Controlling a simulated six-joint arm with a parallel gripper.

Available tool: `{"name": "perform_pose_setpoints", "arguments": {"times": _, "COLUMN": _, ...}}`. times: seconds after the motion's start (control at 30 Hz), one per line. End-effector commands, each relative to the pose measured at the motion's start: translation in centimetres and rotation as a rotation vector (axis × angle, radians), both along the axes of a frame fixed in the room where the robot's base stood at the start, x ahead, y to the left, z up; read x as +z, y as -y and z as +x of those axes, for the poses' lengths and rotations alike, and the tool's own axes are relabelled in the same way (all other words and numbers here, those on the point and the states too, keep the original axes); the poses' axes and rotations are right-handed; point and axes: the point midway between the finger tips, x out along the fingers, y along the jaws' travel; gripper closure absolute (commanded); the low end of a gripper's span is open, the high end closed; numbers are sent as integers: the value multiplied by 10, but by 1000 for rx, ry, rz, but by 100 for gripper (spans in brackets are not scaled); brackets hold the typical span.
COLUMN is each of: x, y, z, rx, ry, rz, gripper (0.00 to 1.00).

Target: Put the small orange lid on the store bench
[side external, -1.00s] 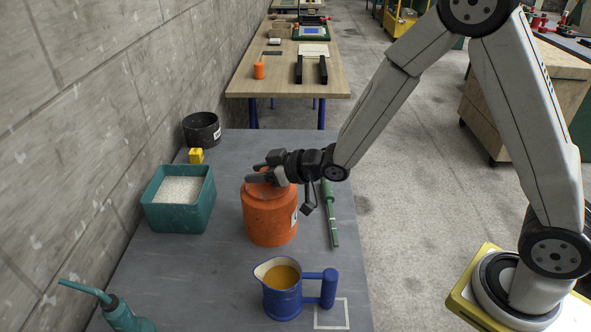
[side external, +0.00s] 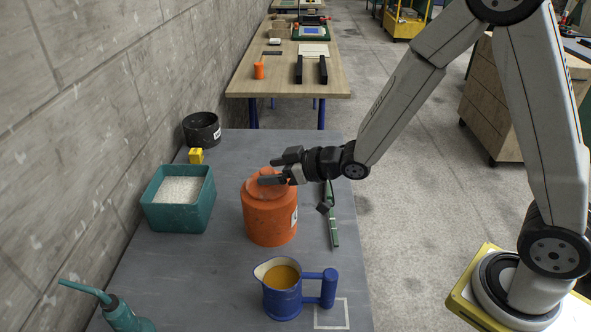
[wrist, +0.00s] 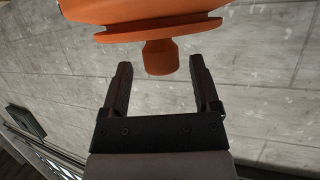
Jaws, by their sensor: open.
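The orange lid (side external: 258,186) sits on top of the orange canister (side external: 270,222) on the grey bench. In the wrist view the lid's flange (wrist: 150,33) and its knob (wrist: 160,58) show, with the knob between and beyond my fingertips. My gripper (side external: 275,170) is open and empty, at the lid's upper right side. In the wrist view my gripper (wrist: 160,70) has a clear gap on both sides of the knob. No label shows which bench is the store bench; a wooden bench (side external: 270,84) stands behind the grey bench (side external: 205,262).
A blue jug (side external: 282,303) stands in front of the canister. A teal bin (side external: 160,214) of white grains, a yellow block (side external: 196,156) and a black pot (side external: 202,130) are to the left. A green tool (side external: 333,232) lies at right. The wall bounds the left side.

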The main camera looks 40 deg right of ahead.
Motion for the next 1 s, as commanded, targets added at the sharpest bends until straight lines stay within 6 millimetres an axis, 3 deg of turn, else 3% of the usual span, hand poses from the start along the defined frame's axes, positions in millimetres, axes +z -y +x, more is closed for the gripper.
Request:
{"name": "perform_pose_setpoints", "arguments": {"times": 0.4, "x": 14, "y": 18, "z": -31, "rx": 0, "ry": 0, "rz": 0, "gripper": 21}}
{"name": "perform_pose_setpoints", "arguments": {"times": 1.0, "x": 15, "y": 19, "z": -33, "rx": 1, "ry": 0, "rz": 0, "gripper": 21}}
